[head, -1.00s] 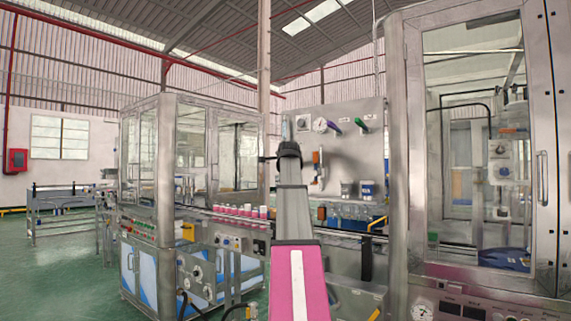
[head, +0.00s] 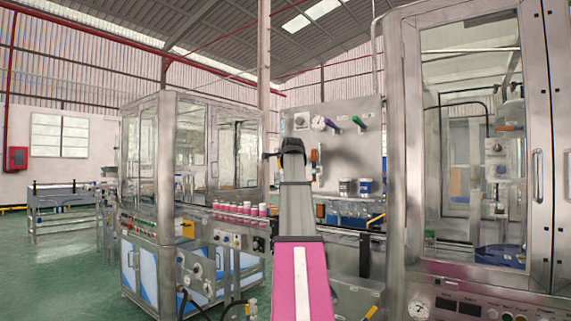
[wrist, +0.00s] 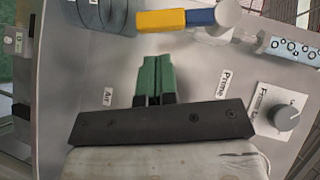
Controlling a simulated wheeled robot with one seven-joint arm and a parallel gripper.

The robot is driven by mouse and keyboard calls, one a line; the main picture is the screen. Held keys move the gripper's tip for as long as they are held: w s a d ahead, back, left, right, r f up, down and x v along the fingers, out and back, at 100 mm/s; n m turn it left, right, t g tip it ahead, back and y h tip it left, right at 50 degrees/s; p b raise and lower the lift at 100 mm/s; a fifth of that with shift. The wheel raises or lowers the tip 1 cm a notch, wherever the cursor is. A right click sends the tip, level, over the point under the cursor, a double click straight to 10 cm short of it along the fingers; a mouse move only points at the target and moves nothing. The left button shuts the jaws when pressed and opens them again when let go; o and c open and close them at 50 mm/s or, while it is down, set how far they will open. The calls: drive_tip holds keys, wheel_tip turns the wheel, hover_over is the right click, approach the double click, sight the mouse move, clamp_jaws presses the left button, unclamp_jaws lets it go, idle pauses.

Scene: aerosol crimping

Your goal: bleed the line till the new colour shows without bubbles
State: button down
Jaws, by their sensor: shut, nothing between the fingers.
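In the wrist view my gripper (wrist: 157,64) is shut and empty, its green fingers together in front of the grey panel (wrist: 190,55). A pale blue tube with dark-ringed bubbles (wrist: 297,49) shows at the upper right, apart from the fingers. A yellow and blue bar (wrist: 176,19) with a grey round end lies beyond the fingertips. The labels Air (wrist: 107,97) and Prime (wrist: 222,84) flank the fingers. A grey knob (wrist: 287,116) sits on a white plate at the right. In the head view my wrist hides the fingers and part of the panel (head: 350,100).
Pots (head: 365,187) stand below. A glazed cabinet (head: 470,150) stands close on the right, and pink cans (head: 240,208) line a conveyor at left.

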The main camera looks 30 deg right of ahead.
drive_tip(key=v, duration=1.1)
drive_tip(key=shift+s+d, duration=0.2)
drive_tip(key=shift+d, duration=0.25)
drive_tip(key=shift+f, duration=0.15)
idle(0.5)
